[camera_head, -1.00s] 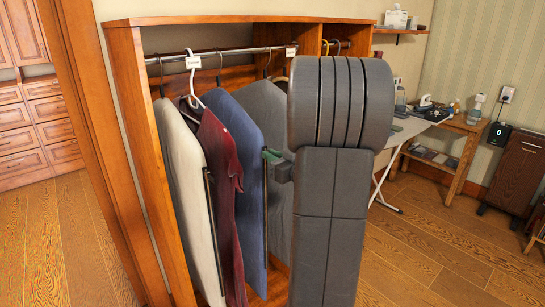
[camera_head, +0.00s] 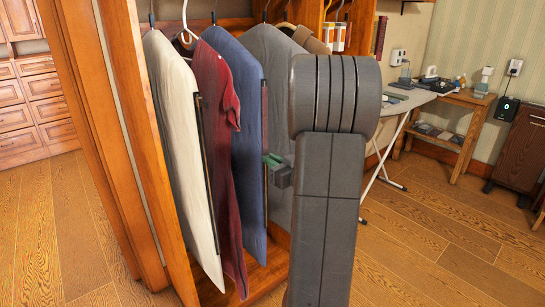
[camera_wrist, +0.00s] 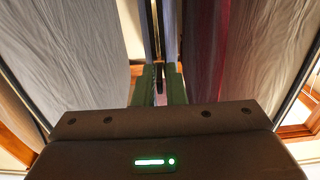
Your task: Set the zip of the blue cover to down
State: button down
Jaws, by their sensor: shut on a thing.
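The blue cover (camera_head: 237,100) hangs in the open wardrobe in the head view, between a dark red garment and a grey cover. Its zip (camera_head: 264,125) shows as a dark strip down the front edge. My gripper (camera_head: 272,160) is at that edge, a little below mid-height of the cover. In the wrist view my gripper (camera_wrist: 161,88) has its green fingers close together around a small dark piece at the zip line, which looks like the zip's pull. The pull is mostly hidden by the fingers. The cover is seen nearly edge-on there.
The dark red garment (camera_head: 214,110) and a white cover (camera_head: 180,130) hang close on the left. The grey cover (camera_head: 272,60) hangs just right. My arm hides part of the wardrobe. An ironing board (camera_head: 408,103) stands at the right, with open floor in front.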

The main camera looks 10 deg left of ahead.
notch_tip(320, 180, down, 23)
jog(key=b, duration=1.6)
jog(key=shift+b, duration=0.3)
jog(key=c, duration=1.6)
grip_release()
jog(key=shift+d, duration=0.1)
jog(key=p+v, duration=0.2)
jog(key=v, duration=1.1)
jog(key=shift+s+d, duration=0.15)
jog(key=shift+s, duration=0.1)
jog(key=shift+w, duration=0.1)
jog(key=b+x, duration=0.2)
jog(key=x, duration=1.1)
jog(key=shift+w+a, duration=0.2)
jog(key=shift+a, duration=0.1)
jog(key=shift+s+d, duration=0.1)
jog(key=shift+d, duration=0.05)
